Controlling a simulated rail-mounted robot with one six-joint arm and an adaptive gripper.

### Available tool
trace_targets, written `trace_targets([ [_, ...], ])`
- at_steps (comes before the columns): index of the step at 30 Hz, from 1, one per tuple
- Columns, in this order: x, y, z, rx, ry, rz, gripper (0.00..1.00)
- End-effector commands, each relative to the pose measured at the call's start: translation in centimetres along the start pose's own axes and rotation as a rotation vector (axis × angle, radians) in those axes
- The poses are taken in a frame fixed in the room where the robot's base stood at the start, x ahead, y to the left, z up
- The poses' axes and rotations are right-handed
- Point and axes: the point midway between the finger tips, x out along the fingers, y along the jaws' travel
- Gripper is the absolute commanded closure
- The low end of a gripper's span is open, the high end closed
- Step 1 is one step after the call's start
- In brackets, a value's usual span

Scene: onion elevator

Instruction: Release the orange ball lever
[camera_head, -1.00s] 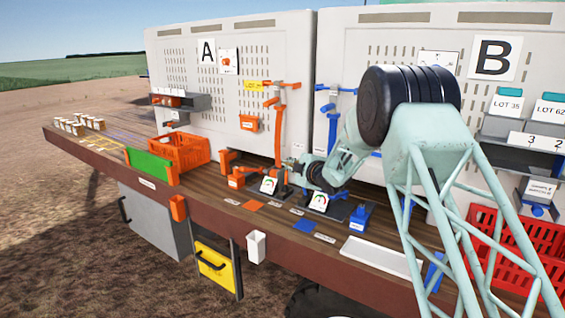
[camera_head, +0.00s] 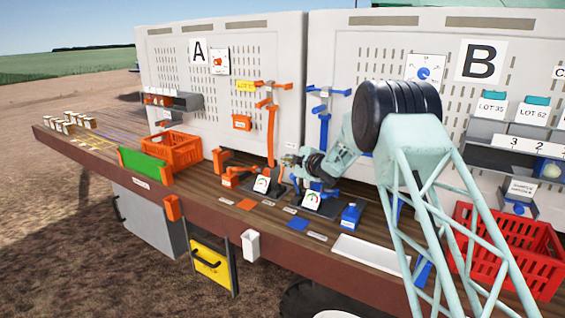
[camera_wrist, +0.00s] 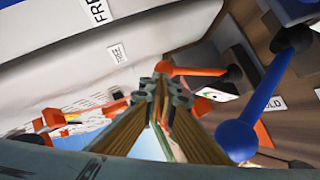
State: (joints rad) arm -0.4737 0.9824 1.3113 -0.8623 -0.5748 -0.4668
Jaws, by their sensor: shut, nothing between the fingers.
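The orange ball lever (camera_wrist: 192,70) shows in the wrist view. Its ball end (camera_wrist: 164,67) lies just beyond my fingertips, and its other end meets a dark pivot at the right. Touching or apart, I cannot tell. My gripper (camera_wrist: 161,88) is shut and empty, its two fingers meeting at the tips. In the head view my gripper (camera_head: 287,160) is above the bench, right of the orange post (camera_head: 271,135) and above the gauges. The lever is not clearly made out there. A FREE label (camera_wrist: 96,10) and a HOLD label (camera_wrist: 270,104) show in the wrist view.
A blue ball lever (camera_wrist: 238,137) is close at the right of my fingers. Two gauges (camera_head: 262,184) (camera_head: 313,199) stand on the bench below my gripper. A blue post (camera_head: 324,130) stands behind my arm. An orange crate (camera_head: 178,152) stands at the left.

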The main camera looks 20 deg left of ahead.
Motion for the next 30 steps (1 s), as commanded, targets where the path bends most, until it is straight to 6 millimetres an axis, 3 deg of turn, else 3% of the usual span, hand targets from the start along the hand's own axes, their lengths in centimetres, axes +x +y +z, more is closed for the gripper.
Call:
trace_targets([
  [17,-0.2,0.1,-0.2,-0.001,0.0,0.001,1.0],
  [30,-1.9,0.4,-1.7,-0.002,-0.001,0.002,1.0],
])
